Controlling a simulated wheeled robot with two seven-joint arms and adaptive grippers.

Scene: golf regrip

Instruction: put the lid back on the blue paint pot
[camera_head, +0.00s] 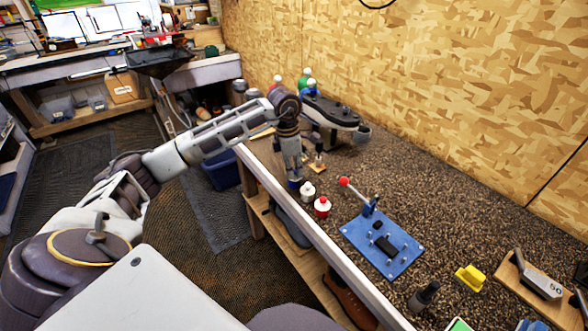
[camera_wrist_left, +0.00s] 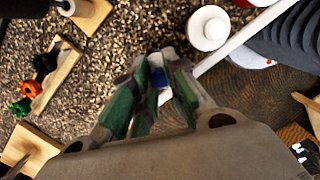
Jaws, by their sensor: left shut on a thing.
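My left gripper (camera_head: 294,177) points down over the near-left edge of the bench, with its fingers closed. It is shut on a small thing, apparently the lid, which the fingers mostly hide. The blue paint pot (camera_head: 294,185) shows as a small patch of blue directly under the fingertips. In the left wrist view blue also shows between and just past the green-padded fingers (camera_wrist_left: 160,88). Whether the lid touches the pot, I cannot tell. My right gripper is not in view.
A white pot (camera_head: 307,190) and a red-and-white pot (camera_head: 322,207) stand close by on the right. A blue plate with a red-knobbed lever (camera_head: 383,245) lies farther right. A small wooden block with a peg (camera_head: 317,166) is just behind. The bench's white front edge (camera_head: 290,222) is near.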

